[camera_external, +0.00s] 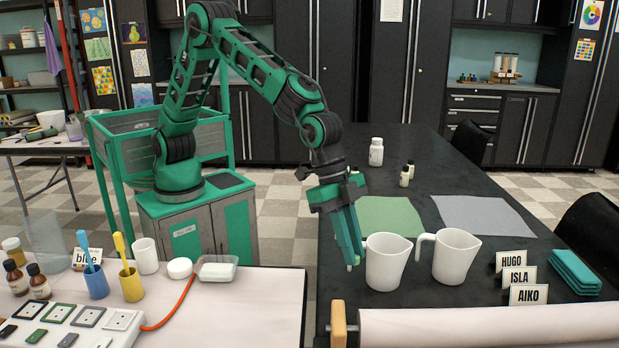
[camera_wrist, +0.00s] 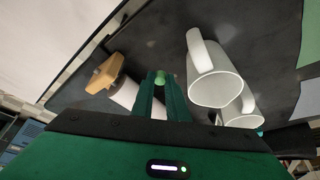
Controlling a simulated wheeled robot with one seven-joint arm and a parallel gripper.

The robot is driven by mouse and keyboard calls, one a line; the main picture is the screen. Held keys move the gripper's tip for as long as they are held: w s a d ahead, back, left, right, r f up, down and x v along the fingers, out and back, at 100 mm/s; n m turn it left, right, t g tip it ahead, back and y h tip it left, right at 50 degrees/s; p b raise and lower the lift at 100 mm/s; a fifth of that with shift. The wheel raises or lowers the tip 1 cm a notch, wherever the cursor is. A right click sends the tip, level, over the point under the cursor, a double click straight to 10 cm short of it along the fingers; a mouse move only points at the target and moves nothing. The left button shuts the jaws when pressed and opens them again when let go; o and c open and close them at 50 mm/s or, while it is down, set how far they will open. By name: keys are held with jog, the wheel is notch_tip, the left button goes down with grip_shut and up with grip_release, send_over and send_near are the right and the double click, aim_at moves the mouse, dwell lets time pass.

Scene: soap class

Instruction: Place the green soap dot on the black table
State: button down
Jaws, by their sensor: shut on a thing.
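My gripper (camera_external: 352,262) points down over the near left part of the black table (camera_external: 425,165), close to the left white pitcher (camera_external: 387,264). In the wrist view my gripper (camera_wrist: 160,82) is shut on the small round green soap dot (camera_wrist: 159,76), held between the fingertips. In the external view only a small pale green bit of the dot shows at the fingertips. Dark table surface shows behind the dot in the wrist view. I cannot tell how far the dot is above it.
A second pitcher (camera_external: 455,257) stands to the right. A green mat (camera_external: 388,214) and grey mat (camera_external: 484,215) lie behind. A paper roll (camera_external: 480,326) with a wooden end runs along the front. Name cards (camera_external: 528,294) and folded teal cloths (camera_external: 575,271) sit at right.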

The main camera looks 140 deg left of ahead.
aim_at(354, 300)
notch_tip(354, 300, down, 10)
jog(key=shift+r, duration=0.1)
dwell(0.4)
jog(key=c, duration=2)
grip_release()
jog(key=v, duration=1.2)
jog(key=shift+s+d, duration=0.1)
